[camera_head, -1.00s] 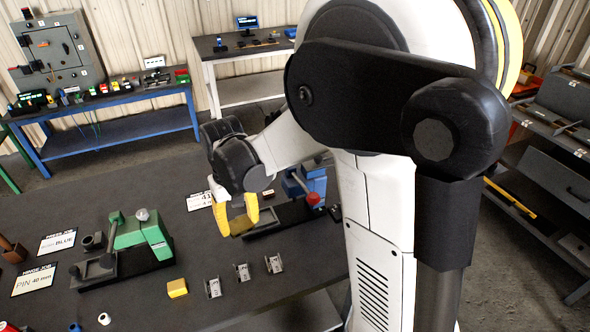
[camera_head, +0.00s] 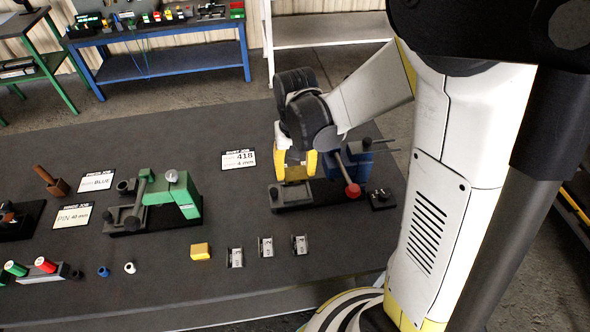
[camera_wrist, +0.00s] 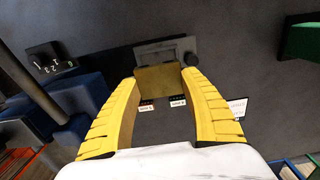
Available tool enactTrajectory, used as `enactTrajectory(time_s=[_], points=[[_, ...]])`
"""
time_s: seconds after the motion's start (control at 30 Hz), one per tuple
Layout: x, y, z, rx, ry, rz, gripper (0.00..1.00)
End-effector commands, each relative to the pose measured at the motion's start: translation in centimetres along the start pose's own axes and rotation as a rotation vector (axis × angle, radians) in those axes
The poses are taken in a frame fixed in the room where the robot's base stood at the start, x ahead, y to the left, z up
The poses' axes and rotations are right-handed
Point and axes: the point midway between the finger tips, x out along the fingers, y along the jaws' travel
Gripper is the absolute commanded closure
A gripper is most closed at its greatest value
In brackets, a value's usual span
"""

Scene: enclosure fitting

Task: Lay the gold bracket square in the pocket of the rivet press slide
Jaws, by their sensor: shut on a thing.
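My gripper (camera_head: 297,168) points down at the blue rivet press (camera_head: 362,163) with the red knob. Its yellow fingers are shut on the gold bracket (camera_head: 296,174), a flat plate between the fingertips. In the wrist view the gold bracket (camera_wrist: 160,80) spans the gap between the fingertips (camera_wrist: 162,85). I cannot tell whether the bracket touches the slide.
A small black numbered box (camera_head: 382,198) sits right of the press. A green press (camera_head: 176,197) stands to the left.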

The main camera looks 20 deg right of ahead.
Motion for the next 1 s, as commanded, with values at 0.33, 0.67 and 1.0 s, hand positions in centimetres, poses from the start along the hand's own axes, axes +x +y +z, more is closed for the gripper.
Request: enactTrajectory(time_s=[0.33, 0.67, 1.0], points=[[3.5, 0.0, 0.0, 0.0, 0.0, 0.0, 0.87], [5.5, 0.0, 0.0, 0.0, 0.0, 0.0, 0.87], [5.4, 0.0, 0.0, 0.0, 0.0, 0.0, 0.87]])
